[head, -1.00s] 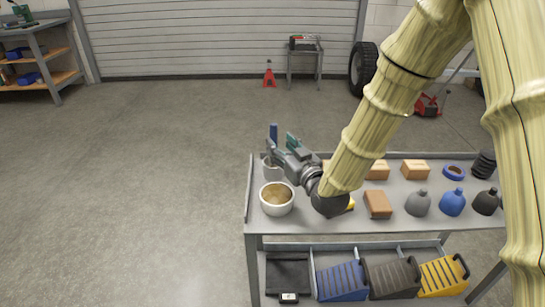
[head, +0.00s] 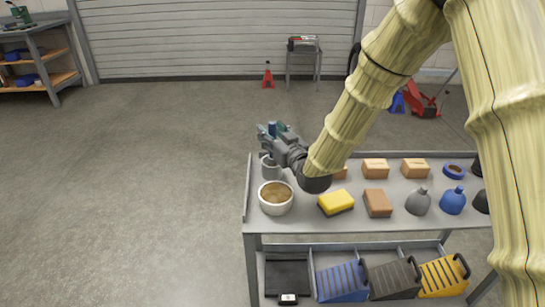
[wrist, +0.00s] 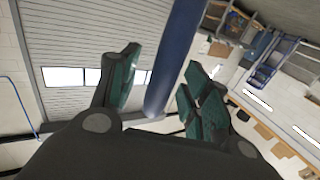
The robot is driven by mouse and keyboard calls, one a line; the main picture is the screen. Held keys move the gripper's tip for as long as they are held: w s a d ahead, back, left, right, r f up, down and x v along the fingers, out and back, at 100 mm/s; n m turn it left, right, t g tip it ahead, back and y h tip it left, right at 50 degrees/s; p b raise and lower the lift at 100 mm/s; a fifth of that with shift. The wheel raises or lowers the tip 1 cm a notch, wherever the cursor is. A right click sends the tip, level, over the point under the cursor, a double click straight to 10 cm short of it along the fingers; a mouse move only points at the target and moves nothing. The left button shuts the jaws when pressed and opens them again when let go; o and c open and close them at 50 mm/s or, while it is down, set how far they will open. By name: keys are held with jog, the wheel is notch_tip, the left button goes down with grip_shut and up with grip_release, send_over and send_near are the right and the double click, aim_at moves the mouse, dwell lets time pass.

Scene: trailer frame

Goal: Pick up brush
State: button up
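A long blue handle, which looks like the brush's, stands between my gripper's fingers; it shows in the wrist view (wrist: 178,55). Its lower end and any bristles are hidden. My gripper (head: 276,131) is above the grey cup (head: 270,171) at the table's back left corner. In the wrist view my gripper (wrist: 155,92) has its green-padded fingers apart, one on each side of the handle, with gaps visible. The handle does not look clamped.
A white bowl (head: 276,198) with brown contents stands just in front of the cup. Floor left of the table is clear.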

grip_shut()
jog(key=shift+r, duration=0.1)
